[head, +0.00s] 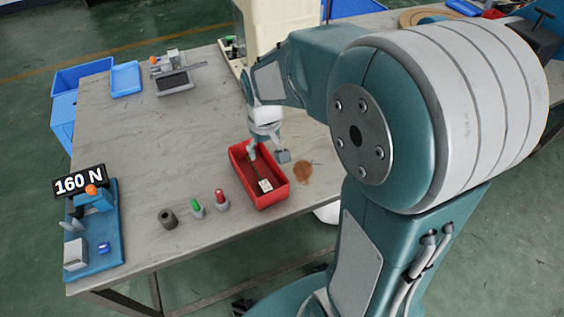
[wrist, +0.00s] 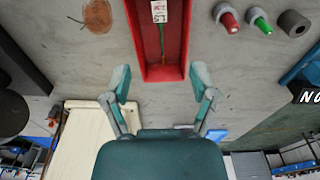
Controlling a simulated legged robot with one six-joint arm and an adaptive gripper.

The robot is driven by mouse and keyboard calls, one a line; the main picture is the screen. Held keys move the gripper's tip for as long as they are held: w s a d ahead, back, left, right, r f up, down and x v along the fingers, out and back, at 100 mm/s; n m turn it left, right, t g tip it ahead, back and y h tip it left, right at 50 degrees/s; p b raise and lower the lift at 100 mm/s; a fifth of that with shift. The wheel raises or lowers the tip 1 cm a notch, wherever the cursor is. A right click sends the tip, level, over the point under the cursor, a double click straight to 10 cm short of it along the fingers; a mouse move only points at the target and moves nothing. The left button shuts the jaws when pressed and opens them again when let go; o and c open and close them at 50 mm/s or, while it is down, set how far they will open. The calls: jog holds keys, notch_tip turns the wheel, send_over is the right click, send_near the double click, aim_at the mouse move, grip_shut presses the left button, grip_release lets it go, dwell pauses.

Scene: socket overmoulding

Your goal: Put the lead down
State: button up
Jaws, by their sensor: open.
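The lead (wrist: 161,42) is a thin, dark greenish strand lying in the red tray (head: 278,203). A white printed tag (head: 265,185) is beside or on it in the tray, and the tag also shows in the wrist view (wrist: 158,12). My gripper (head: 268,154) is over the far end of the tray. In the wrist view my gripper (wrist: 161,80) has its two fingers wide apart, one on each side of the tray's near end, with nothing between the tips. The lead's ends are hard to make out.
Left of the tray stand a red-topped part (head: 221,200), a green-topped part (head: 197,208) and a dark cylinder (head: 168,218). A blue-based fixture (head: 107,245) is under a "160 N" sign (head: 79,182). A brown patch (head: 303,172) lies right of the tray. The table's middle is clear.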

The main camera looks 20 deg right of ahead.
jog(key=s+r+m+t, duration=0.1)
jog(key=s+r+t, duration=0.3)
jog(key=s+r, duration=0.8)
jog(key=s, duration=0.3)
jog(key=shift+s+a+t, duration=0.25)
jog(key=shift+s+t, duration=0.05)
jog(key=shift+s, duration=0.1)
